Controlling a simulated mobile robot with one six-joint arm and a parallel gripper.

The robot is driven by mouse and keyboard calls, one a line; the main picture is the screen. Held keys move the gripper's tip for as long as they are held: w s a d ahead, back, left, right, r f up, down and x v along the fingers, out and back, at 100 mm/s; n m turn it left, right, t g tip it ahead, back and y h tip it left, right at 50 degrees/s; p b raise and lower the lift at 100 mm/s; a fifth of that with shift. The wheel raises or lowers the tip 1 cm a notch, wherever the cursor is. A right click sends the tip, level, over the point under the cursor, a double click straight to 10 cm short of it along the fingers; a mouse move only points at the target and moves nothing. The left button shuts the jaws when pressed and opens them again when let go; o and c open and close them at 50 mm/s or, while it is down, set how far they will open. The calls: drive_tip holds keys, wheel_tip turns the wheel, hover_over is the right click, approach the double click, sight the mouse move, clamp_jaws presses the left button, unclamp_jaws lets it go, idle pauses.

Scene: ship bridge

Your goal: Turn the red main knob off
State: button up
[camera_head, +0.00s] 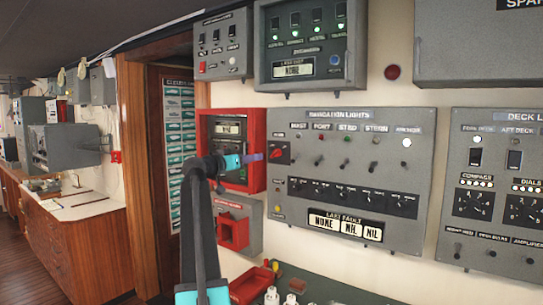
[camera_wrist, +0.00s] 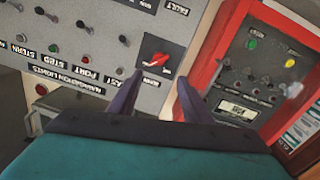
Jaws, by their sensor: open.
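The red main knob (camera_head: 276,154) sits on a small black plate at the left end of the grey navigation lights panel (camera_head: 325,205). In the wrist view the red knob (camera_wrist: 157,59) shows upside down on its black plate, with its pointer tilted. My gripper (camera_head: 257,157) is just left of the knob in the head view. In the wrist view my gripper (camera_wrist: 155,90) has its two purple fingers apart, with the knob ahead and between their tips. The fingers do not appear to touch it. Nothing is between them.
A red-framed box (camera_head: 231,125) hangs just left of the panel, close to my gripper; its red frame (camera_wrist: 222,55) fills the right of the wrist view. A row of small black knobs (camera_head: 350,195) runs along the panel. A green counter (camera_head: 320,288) with small items lies below.

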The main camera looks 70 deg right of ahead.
sight(273, 154)
drive_tip(key=shift+d, duration=0.1)
drive_tip(key=shift+p+x, duration=2.75)
drive_tip(key=shift+x, duration=4.1)
drive_tip(key=shift+s, duration=0.1)
drive_tip(key=c, duration=0.7)
drive_tip(key=shift+a+f, duration=0.1)
drive_tip(key=shift+a, duration=0.15)
drive_tip(key=c, duration=0.4)
drive_tip(key=shift+o, duration=0.3)
drive_tip(key=shift+r, duration=0.2)
